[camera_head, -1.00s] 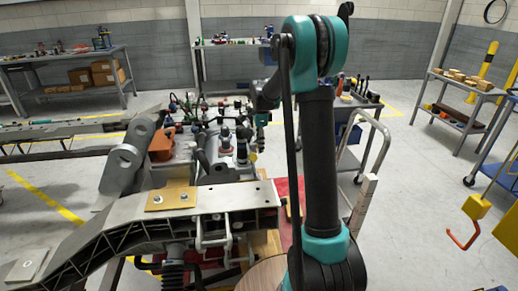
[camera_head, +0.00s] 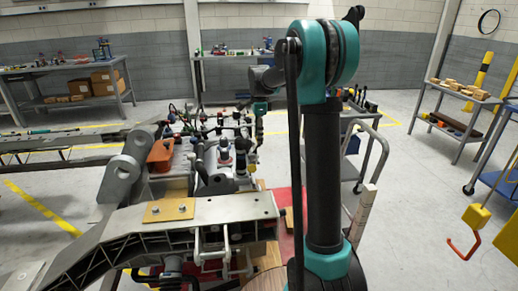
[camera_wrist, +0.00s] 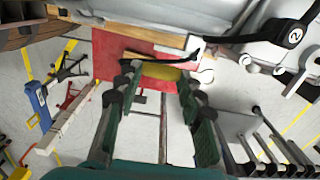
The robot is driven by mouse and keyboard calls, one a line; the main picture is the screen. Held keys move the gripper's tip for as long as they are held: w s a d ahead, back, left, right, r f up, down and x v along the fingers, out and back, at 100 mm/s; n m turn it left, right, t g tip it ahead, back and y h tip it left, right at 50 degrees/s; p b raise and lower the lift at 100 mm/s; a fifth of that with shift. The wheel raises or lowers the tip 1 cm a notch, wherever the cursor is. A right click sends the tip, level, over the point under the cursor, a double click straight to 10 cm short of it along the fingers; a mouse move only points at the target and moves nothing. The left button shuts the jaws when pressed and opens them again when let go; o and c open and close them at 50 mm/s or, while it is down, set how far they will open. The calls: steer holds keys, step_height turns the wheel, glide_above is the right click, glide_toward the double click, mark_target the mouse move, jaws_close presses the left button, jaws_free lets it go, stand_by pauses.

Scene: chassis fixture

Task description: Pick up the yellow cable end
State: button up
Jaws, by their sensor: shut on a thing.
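In the wrist view, my gripper (camera_wrist: 158,78) has its two fingers on either side of a yellow cable end (camera_wrist: 161,72) and is shut on it. The yellow piece lies crosswise between the fingertips. A black cable (camera_wrist: 182,56) runs beside it and bends to the upper right. Behind the piece is a red surface (camera_wrist: 106,62). In the head view, my arm reaches over the right side of the chassis fixture (camera_head: 225,207), and the gripper's hold is too small to make out.
A wooden strip (camera_wrist: 143,34) crosses the red surface. A pale post and trolley (camera_head: 372,165) stand right of my arm. A shelf rack (camera_head: 462,100) and a yellow block with an orange hook (camera_head: 476,217) are farther right. Open floor lies between.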

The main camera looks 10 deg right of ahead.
step_height(320, 180, up, 11)
stand_by(0.3)
stand_by(0.4)
steer(key=shift+r, duration=1.9)
